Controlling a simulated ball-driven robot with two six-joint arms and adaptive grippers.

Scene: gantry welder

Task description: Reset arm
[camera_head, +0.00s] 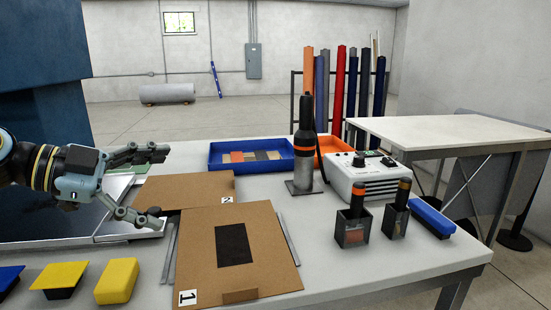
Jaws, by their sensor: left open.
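My left gripper (150,185) comes in from the left with its fingers spread wide and nothing between them. It is above the left part of the white table (400,258), near a metal tray (120,190). To its right lie two brown boards, one marked 2 (190,190) and a nearer one marked 1 (265,250). The nearer board has a dark rectangle (234,244) on it. My right gripper does not show.
A blue bin (220,163), an orange bin (334,160), a black torch-like tool (304,135) and a white machine (365,178) stand at the back. Two small holders (353,232) and a blue brush (432,218) stand right.

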